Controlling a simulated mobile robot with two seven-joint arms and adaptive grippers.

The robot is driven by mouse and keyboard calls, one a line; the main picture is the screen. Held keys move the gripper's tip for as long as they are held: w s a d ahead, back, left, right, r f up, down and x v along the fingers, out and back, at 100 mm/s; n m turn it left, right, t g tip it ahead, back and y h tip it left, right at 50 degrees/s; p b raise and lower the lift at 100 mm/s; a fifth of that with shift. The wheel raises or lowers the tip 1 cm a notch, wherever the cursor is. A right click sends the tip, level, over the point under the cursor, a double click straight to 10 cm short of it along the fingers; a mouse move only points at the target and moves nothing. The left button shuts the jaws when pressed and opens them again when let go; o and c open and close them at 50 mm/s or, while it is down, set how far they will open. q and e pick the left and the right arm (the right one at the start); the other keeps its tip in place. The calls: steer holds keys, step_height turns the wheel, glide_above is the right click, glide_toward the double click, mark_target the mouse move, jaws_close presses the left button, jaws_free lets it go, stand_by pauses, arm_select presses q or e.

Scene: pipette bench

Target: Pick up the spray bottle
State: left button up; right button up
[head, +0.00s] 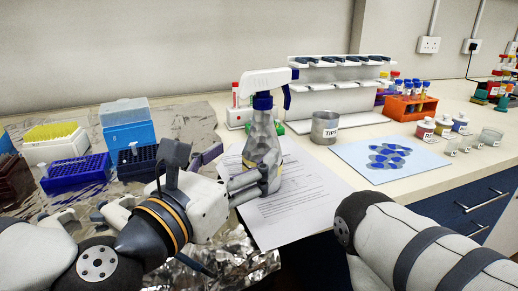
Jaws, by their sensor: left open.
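The spray bottle (262,142) stands upright on a printed paper sheet near the middle of the bench. It has a grey body, a blue collar and a white spray head with a blue trigger on the right. My left gripper (262,180) is open at the lower body of the bottle, coming from the left. Its fingers cover the bottle's lower part, so I cannot tell whether they touch it or sit on both sides of it. My right arm is at the lower right, with its gripper out of view.
A metal tips can (325,128) and a blue mat (350,162) with blue-grey pieces lie to the right. A white pipette rack (335,95) stands behind. Tip boxes (127,123) crowd the left. Crumpled foil (235,258) lies at the front.

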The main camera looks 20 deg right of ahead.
mark_target(257, 144)
arm_select(q)
steer(key=x, duration=0.7)
steer(key=shift+w+d, duration=0.3)
steer(key=shift+w, duration=0.05)
jaws_close()
